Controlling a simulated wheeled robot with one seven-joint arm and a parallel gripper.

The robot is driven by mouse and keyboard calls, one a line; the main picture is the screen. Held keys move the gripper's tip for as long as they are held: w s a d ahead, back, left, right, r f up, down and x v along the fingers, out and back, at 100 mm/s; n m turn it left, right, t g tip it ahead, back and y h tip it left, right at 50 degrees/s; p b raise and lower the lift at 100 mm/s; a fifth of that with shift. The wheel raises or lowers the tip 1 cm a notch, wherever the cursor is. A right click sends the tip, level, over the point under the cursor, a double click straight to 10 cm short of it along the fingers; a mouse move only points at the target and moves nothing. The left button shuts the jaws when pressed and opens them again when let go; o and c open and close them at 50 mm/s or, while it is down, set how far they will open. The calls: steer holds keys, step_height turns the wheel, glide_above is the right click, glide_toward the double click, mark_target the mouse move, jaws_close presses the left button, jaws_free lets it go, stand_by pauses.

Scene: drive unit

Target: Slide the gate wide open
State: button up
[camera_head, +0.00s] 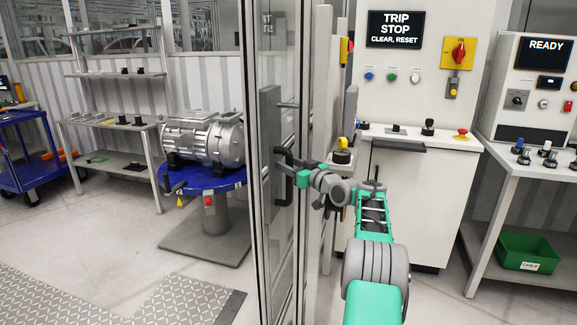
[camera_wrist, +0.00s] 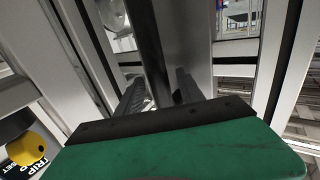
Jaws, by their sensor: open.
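The gate (camera_head: 270,60) is a tall clear panel in a grey metal frame, standing upright in the middle of the head view. Its black handle (camera_head: 283,200) is a vertical bar on the near side. My gripper (camera_head: 294,168) reaches from the right to the handle's upper part. In the wrist view, the dark handle bar (camera_wrist: 148,45) runs between the two fingers of my gripper (camera_wrist: 160,88). The fingers stand apart, one on each side of it. Whether either finger touches the bar cannot be told.
A motor-like drive (camera_head: 203,138) sits on a blue round stand (camera_head: 215,180) behind the gate, left. A yellow knob (camera_head: 343,143) stands close to my gripper. A console with a "TRIP STOP" screen (camera_head: 395,30) is behind my arm. A green bin (camera_head: 528,252) is at right.

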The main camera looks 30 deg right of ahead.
steer(key=s+d, duration=0.1)
steer(key=s, duration=0.6)
steer(key=shift+s+b, duration=0.4)
steer(key=shift+b, duration=0.05)
